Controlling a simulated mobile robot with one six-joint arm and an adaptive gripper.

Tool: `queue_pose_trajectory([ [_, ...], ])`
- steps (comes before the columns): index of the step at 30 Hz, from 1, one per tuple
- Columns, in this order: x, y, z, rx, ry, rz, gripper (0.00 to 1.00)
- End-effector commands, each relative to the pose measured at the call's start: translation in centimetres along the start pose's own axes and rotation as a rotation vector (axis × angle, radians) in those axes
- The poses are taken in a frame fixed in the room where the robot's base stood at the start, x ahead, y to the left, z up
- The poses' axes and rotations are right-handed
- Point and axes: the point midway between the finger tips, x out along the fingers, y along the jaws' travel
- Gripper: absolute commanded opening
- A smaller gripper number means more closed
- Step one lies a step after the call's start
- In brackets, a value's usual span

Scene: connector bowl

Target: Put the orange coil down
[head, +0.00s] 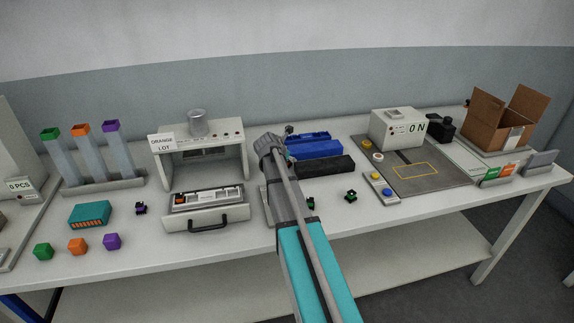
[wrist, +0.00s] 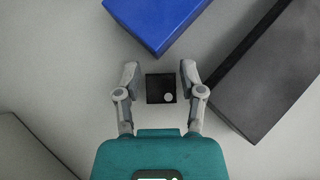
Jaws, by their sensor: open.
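My gripper (wrist: 160,70) is open in the wrist view, its two fingers on either side of a small black square part (wrist: 154,88). The part has a pale round spot, and gaps show between it and both fingers. I see no orange on it and cannot tell whether it is the orange coil. In the head view my arm hides most of the gripper. An orange piece (head: 180,200) sits in the open drawer (head: 209,215) of the white "ORANGE LOT" box (head: 199,155).
A blue case (wrist: 155,18) and a black case (wrist: 268,75) lie close to the gripper. Small black parts with green (head: 351,195) and purple (head: 141,208) bits lie on the table. A grey press board (head: 425,180) and cardboard box (head: 500,120) stand right.

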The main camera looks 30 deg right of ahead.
Motion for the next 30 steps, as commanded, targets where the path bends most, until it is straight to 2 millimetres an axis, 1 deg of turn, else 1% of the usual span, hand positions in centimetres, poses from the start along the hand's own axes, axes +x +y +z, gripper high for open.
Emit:
queue_pose_trajectory([
  [8, -0.02, 0.01, -0.01, 0.0, 0.0, 0.0, 0.51],
  [9, -0.02, 0.01, -0.01, 0.0, 0.0, 0.0, 0.48],
  [11, -0.02, 0.01, -0.01, 0.0, 0.0, 0.0, 0.37],
  [15, -0.02, 0.01, -0.01, 0.0, 0.0, 0.0, 0.11],
  [17, -0.02, 0.01, -0.01, 0.0, 0.0, 0.0, 0.0],
  [30, -0.25, 0.01, 0.23, 0.0, 0.0, 0.0, 0.0],
])
